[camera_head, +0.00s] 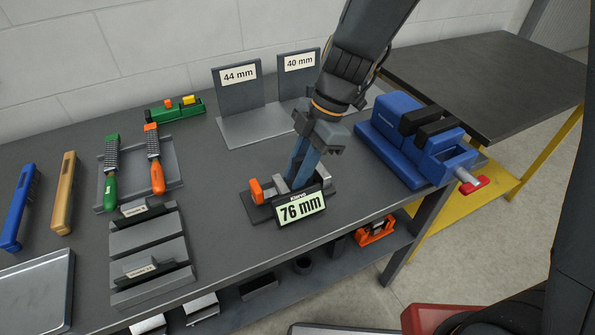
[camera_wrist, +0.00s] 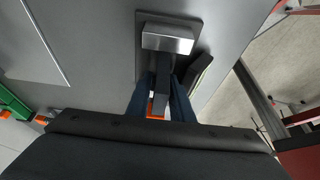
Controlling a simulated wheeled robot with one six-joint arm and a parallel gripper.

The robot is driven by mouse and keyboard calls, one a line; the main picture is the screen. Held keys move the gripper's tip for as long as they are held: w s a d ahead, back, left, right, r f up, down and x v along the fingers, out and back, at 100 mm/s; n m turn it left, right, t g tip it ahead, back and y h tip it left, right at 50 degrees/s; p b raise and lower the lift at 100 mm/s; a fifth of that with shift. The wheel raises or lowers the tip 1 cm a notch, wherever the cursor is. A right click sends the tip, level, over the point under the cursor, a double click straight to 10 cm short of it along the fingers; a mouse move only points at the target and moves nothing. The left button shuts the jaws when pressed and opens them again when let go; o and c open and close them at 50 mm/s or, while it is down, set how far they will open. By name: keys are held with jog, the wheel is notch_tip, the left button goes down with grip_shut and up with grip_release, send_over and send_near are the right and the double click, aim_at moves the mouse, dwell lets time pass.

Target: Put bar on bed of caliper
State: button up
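The caliper (camera_head: 262,213) is a dark base on the bench with an orange knob at its left end and a tilted "76 mm" display in front. It also shows in the wrist view (camera_wrist: 194,28), with a silver jaw at the top. My gripper (camera_head: 298,180) points down over the caliper's middle, its blue fingers low behind the display. In the wrist view, a narrow dark bar-like piece (camera_wrist: 163,75) lies between my fingers (camera_wrist: 162,95), running from the silver jaw towards the orange part. I cannot tell whether it is the bar or the caliper's bed, nor whether the fingers press on it.
Signs marked 44 mm (camera_head: 240,92) and 40 mm (camera_head: 299,68) stand behind. A blue vise (camera_head: 415,140) is to the right. Files on a tray (camera_head: 168,166), a stepped rack (camera_head: 145,238) and a metal tray (camera_head: 40,290) lie to the left. Bench around the caliper is clear.

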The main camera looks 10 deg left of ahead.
jog(key=b+v, duration=0.3)
jog(key=v, duration=0.9)
jog(key=s+d+f+m+t+h, duration=0.1)
jog(key=d+f+m, duration=0.3)
jog(key=d+m, duration=0.2)
jog(key=s+d+f+m+t+h, duration=0.1)
jog(key=s+d+f+m, duration=0.1)
jog(key=d+f+m, duration=0.2)
jog(key=s+d+f+m+t+h, duration=0.1)
jog(key=d+f+m, duration=0.3)
jog(key=d+m, duration=0.6)
jog(key=shift+s+d+m+h, duration=0.1)
jog(key=shift+s+m+h, duration=0.1)
jog(key=shift+m, duration=0.9)
jog(key=shift+s+d+m+h, duration=0.1)
jog(key=shift+s+m+h, duration=0.1)
jog(key=shift+m, duration=0.9)
